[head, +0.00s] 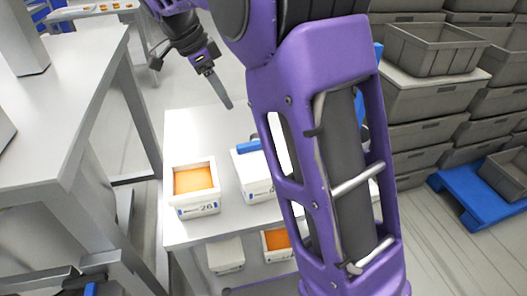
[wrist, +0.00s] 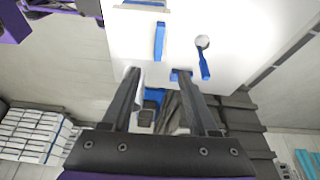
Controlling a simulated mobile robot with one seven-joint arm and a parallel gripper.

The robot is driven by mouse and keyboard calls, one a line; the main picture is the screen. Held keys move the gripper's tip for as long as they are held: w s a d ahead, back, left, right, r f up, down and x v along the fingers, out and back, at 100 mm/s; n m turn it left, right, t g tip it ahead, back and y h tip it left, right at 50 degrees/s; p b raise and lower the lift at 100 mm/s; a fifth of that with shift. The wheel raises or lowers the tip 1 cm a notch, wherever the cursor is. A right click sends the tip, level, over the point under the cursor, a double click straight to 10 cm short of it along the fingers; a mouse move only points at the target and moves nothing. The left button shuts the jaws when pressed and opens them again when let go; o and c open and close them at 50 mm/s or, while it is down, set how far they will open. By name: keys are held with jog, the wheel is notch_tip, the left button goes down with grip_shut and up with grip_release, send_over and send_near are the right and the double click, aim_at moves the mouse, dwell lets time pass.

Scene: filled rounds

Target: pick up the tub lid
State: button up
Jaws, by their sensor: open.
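A white tub lid (head: 253,163) with a blue bar handle (head: 248,146) sits on a white tub behind my arm in the head view, partly hidden by it. In the wrist view a blue bar (wrist: 160,42) lies on a white surface beyond the fingertips; it looks like a lid handle. My gripper (wrist: 158,78) is open, its two dark fingers apart with nothing clearly held. In the head view one dark finger of my gripper (head: 224,94) shows up and left of the lid, apart from it.
An open white tub of orange contents (head: 195,182) stands left of the lidded one on a white table (head: 190,125). More tubs (head: 227,255) sit below. A blue round-headed tool (wrist: 204,62) lies right of the bar. Grey crates (head: 435,95) are stacked at right.

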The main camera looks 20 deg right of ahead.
aim_at(253, 143)
jog(key=b+x, duration=0.2)
jog(key=x, duration=1.5)
jog(key=shift+s+d, duration=0.1)
jog(key=shift+s, duration=0.1)
jog(key=shift+f+b, duration=0.2)
jog(key=shift+b, duration=0.25)
grip_shut()
